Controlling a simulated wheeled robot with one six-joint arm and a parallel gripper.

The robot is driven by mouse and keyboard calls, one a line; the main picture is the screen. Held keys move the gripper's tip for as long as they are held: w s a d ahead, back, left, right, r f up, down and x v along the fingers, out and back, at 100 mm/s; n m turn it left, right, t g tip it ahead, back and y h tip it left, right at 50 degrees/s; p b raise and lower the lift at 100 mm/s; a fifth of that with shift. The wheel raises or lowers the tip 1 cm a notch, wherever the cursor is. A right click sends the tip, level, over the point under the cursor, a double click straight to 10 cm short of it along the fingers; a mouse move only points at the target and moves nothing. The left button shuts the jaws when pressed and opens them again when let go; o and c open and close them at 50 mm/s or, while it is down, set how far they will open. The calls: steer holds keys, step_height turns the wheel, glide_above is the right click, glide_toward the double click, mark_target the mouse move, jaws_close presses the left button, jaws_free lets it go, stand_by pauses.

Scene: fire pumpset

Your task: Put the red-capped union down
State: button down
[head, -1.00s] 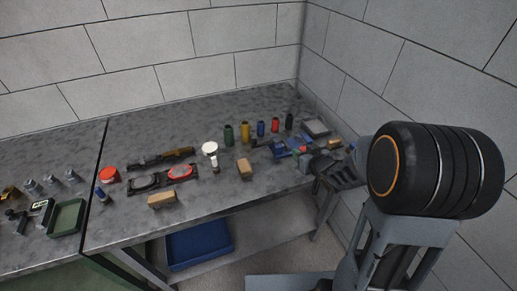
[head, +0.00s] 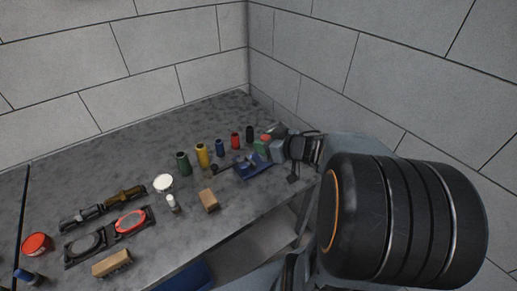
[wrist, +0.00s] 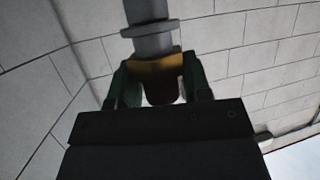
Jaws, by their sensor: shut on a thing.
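My gripper (head: 268,147) is at the right end of the grey bench in the head view, near the wall corner. It is shut on the red-capped union (wrist: 148,42). In the wrist view the union shows a grey flanged body, a brass-coloured collar and a dark reddish end between two green fingers. In the head view only a small red patch (head: 266,138) shows at the fingers; the rest is hidden. The gap between the union and the bench top cannot be judged.
A blue holder (head: 252,170) lies just left of and below my gripper. Several upright coloured cylinders, including a yellow one (head: 202,155), stand in a row to the left. A tan block (head: 208,201) lies nearer the front edge. Bare bench (head: 140,160) lies behind the cylinders.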

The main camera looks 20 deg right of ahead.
steer(key=shift+w+d+f+b, duration=0.45)
steer(key=shift+w+d+f, duration=0.1)
steer(key=shift+w+f, duration=1.3)
steer(key=shift+w+d+f+b, duration=0.45)
steer(key=shift+w+d+f, duration=0.15)
steer(key=shift+w+f, duration=1.3)
steer(key=shift+w+d+f+b, duration=0.5)
steer(key=shift+w+f, duration=1.05)
steer(key=shift+f, duration=0.55)
steer(key=shift+f, duration=0.15)
steer(key=c, duration=0.6)
jaws_free()
steer(key=shift+o, duration=0.2)
